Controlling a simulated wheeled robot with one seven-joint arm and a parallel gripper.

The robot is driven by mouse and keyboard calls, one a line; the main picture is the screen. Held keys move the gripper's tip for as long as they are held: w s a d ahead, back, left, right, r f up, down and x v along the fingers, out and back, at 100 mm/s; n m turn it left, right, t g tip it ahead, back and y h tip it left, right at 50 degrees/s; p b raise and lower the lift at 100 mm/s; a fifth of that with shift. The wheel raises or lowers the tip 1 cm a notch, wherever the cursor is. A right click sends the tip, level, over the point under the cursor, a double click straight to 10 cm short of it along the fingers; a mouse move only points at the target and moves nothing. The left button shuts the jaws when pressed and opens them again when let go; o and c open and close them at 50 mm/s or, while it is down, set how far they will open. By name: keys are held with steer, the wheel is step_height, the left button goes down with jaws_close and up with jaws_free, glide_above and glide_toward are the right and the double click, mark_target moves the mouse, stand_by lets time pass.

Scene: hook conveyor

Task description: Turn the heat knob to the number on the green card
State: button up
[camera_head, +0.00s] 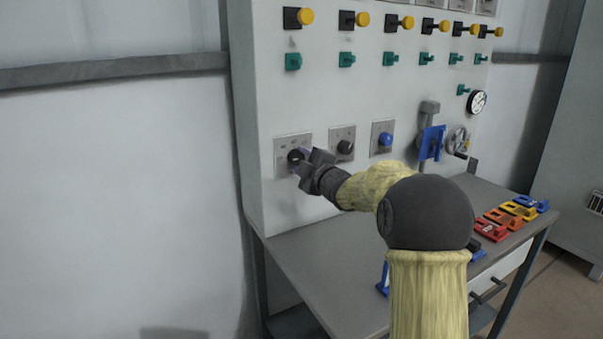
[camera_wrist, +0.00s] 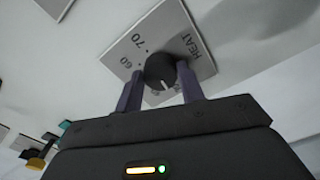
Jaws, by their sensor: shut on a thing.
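The heat knob (camera_wrist: 160,70) is a round black dial on a grey plate (camera_wrist: 135,52) marked HEAT, with 60 and 70 readable beside it. Its white line shows on the side toward my gripper; which number it points to I cannot tell. My gripper (camera_wrist: 160,84) has one purple finger on each side of the knob and is shut on it. In the head view, my gripper (camera_head: 304,160) reaches the leftmost plate (camera_head: 292,141) in the lower row of the panel, and partly covers the knob. I see no green card in either view.
To the right on the panel are a black knob (camera_head: 345,147), a blue knob (camera_head: 386,139), a blue plate (camera_head: 432,142) and a handwheel (camera_head: 457,140). Green switches (camera_head: 346,60) sit above. The grey bench (camera_head: 310,262) below holds coloured padlock-like pieces (camera_head: 508,217) at right.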

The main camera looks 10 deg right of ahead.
steer(key=shift+f+n+b, duration=0.25)
steer(key=shift+n+b, duration=0.35)
steer(key=shift+n, duration=0.2)
steer(key=o, duration=1)
steer(key=shift+r, duration=0.15)
steer(key=shift+c, duration=0.2)
steer(key=shift+s, duration=0.15)
steer(key=v, duration=1.7)
steer(key=shift+s+d, duration=0.1)
